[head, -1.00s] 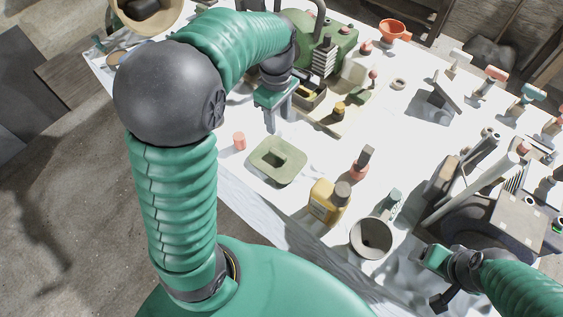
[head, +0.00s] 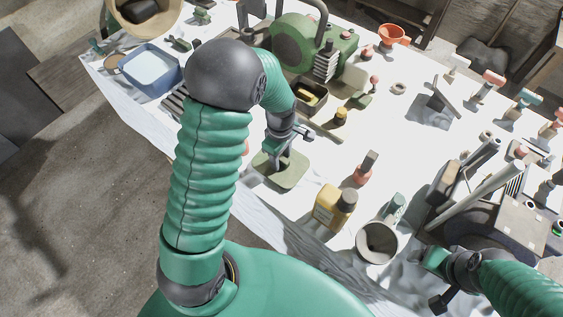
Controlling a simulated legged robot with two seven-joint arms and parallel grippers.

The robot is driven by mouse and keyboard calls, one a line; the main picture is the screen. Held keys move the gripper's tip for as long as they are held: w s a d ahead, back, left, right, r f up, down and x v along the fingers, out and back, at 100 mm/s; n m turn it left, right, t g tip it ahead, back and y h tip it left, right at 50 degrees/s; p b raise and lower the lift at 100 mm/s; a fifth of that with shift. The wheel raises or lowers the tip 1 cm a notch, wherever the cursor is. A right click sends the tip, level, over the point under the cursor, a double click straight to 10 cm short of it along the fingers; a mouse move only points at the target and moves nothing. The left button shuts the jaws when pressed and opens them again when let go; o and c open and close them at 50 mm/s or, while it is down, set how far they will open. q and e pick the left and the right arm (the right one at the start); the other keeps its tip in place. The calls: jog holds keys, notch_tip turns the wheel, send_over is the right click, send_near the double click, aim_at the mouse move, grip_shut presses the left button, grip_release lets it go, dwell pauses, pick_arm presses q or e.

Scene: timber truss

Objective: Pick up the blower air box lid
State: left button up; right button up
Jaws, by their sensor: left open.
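The green, rounded-square lid (head: 291,181), which I take for the blower air box lid, lies flat on the white-covered table near its front edge. My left gripper (head: 276,167) is open and points down at the lid's raised middle, partly hiding it. I cannot tell whether the fingers touch it. My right gripper (head: 437,280) is low at the right, away from the lid; its fingers are not clear.
A green blower machine (head: 305,45) stands behind, with a small open box (head: 311,97) in front of it. A yellow bottle (head: 331,207), a grey cup (head: 377,243) and a red-based tool (head: 364,170) stand right of the lid. A blue tub (head: 150,72) is at the left.

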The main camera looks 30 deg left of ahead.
aim_at(281, 157)
pick_arm(q)
jog(key=shift+a, duration=0.25)
jog(key=shift+c, duration=0.2)
jog(key=shift+s, duration=0.1)
jog(key=shift+c, duration=1.1)
jog(key=shift+d, duration=0.1)
jog(key=shift+c, duration=1.3)
jog(key=shift+d, duration=0.35)
grip_shut()
jog(key=shift+d, duration=0.15)
jog(key=shift+a+r, duration=0.1)
jog(key=shift+a, duration=0.25)
jog(key=shift+a+r, duration=0.1)
jog(key=shift+r, duration=0.35)
notch_tip(281, 157, up, 2)
jog(key=shift+r, duration=0.1)
jog(key=shift+s+d+r+b, duration=0.15)
jog(key=shift+s+d+b, duration=0.1)
jog(key=shift+s+b, duration=0.25)
jog(key=s+r+b, duration=0.1)
jog(key=s, duration=1.4)
jog(key=shift+r, duration=0.2)
pick_arm(e)
notch_tip(281, 157, down, 2)
jog(key=shift+s+f, duration=0.1)
